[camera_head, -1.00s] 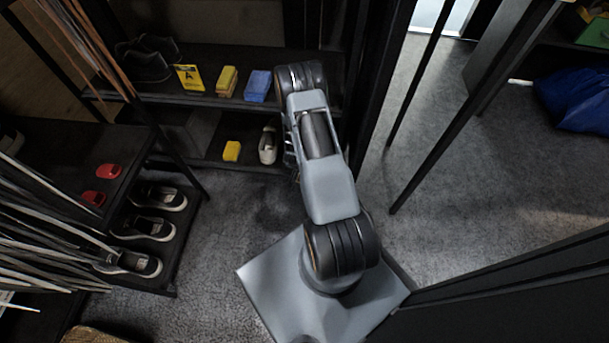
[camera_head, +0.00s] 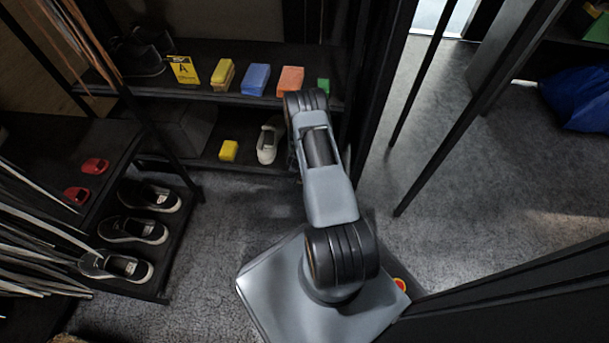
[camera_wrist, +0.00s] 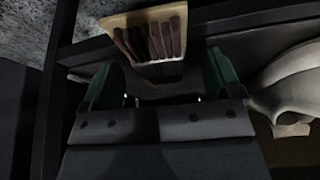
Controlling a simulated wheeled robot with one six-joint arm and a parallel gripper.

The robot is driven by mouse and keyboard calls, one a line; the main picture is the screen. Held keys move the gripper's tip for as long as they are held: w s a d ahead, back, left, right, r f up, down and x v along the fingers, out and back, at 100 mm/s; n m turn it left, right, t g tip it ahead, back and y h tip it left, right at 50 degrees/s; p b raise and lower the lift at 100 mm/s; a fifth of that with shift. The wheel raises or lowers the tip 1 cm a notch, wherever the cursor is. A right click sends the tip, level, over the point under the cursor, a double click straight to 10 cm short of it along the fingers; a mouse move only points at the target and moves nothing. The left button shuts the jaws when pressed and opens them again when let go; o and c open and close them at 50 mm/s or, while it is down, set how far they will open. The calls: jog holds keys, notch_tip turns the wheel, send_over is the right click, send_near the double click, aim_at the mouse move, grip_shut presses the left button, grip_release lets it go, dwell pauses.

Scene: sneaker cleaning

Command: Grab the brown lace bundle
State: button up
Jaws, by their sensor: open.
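In the wrist view, my gripper (camera_wrist: 163,75) is open, with two green fingers apart and nothing between them. Just beyond the fingertips is a bundle of brown strands (camera_wrist: 152,38) on or against a pale tan piece, which looks like the brown lace bundle. It lies roughly centred on the gap between the fingers, slightly toward the left. In the head view my arm hides the gripper, and I cannot make out this bundle there.
A pale shoe (camera_wrist: 290,85) is close to the right finger. A dark bar crosses behind the bundle. In the head view, the shelf (camera_head: 225,98) holds colored blocks, including an orange one (camera_head: 290,80). Dark sneakers (camera_head: 135,229) stand at left. Open floor (camera_head: 235,215) lies between.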

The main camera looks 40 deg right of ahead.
jog(key=shift+w+d+f, duration=0.1)
jog(key=shift+f, duration=0.15)
jog(key=c, duration=1)
jog(key=shift+r, duration=0.15)
